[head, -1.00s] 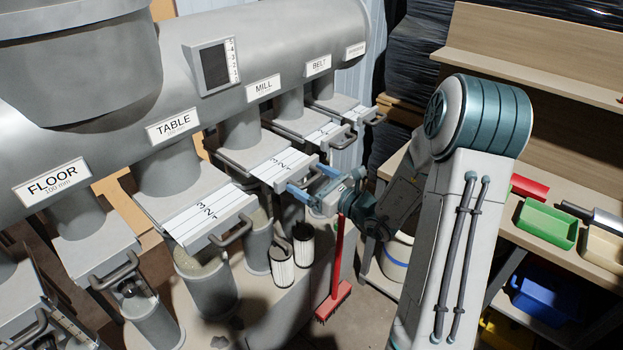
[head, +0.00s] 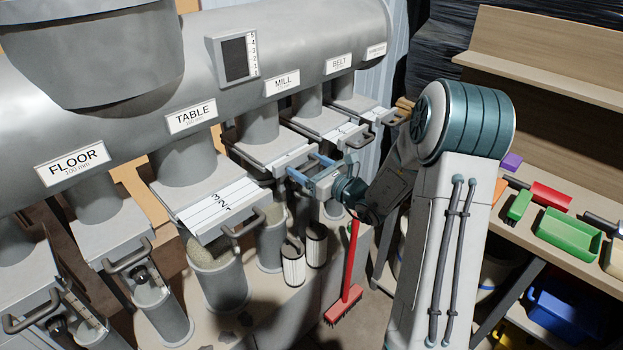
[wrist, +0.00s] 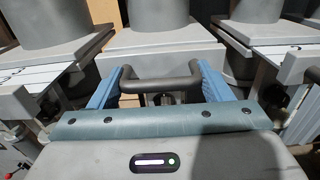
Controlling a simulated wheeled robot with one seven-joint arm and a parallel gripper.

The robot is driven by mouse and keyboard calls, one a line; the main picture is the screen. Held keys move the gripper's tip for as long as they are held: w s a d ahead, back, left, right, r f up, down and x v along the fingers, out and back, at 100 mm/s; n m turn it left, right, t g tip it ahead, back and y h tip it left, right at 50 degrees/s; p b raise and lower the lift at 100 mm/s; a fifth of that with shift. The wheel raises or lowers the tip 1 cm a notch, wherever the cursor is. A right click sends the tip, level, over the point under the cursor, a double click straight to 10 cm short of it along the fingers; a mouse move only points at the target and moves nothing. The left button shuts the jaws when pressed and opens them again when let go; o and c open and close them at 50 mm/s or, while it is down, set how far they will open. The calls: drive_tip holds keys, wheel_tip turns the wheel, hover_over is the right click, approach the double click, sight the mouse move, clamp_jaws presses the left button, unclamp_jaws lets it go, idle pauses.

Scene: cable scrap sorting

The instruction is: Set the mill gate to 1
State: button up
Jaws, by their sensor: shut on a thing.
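The mill gate (head: 262,150) is the slide under the MILL label (head: 282,82) in the head view. Its plate sits far in, and I see no scale numbers on it. My gripper (head: 303,165) is at its front, with the blue fingers around the handle. In the wrist view, the dark bar handle (wrist: 155,84) lies between the two fingers of my gripper (wrist: 162,72), which is shut on it. The gate's grey front (wrist: 160,45) is just beyond. The exact setting cannot be read.
The table gate (head: 215,208) on the left is pulled out with its numbers showing. The belt gate (head: 318,124) is on the right. Jars, two ribbed filters (head: 293,262) and a red broom (head: 346,290) stand below. A bench with coloured bins (head: 568,232) is at right.

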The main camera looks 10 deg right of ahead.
drive_tip(key=shift+w, duration=0.1)
drive_tip(key=o, duration=1.3)
drive_tip(key=b+v, duration=0.2)
drive_tip(key=v, duration=1.2)
drive_tip(key=shift+w, duration=0.1)
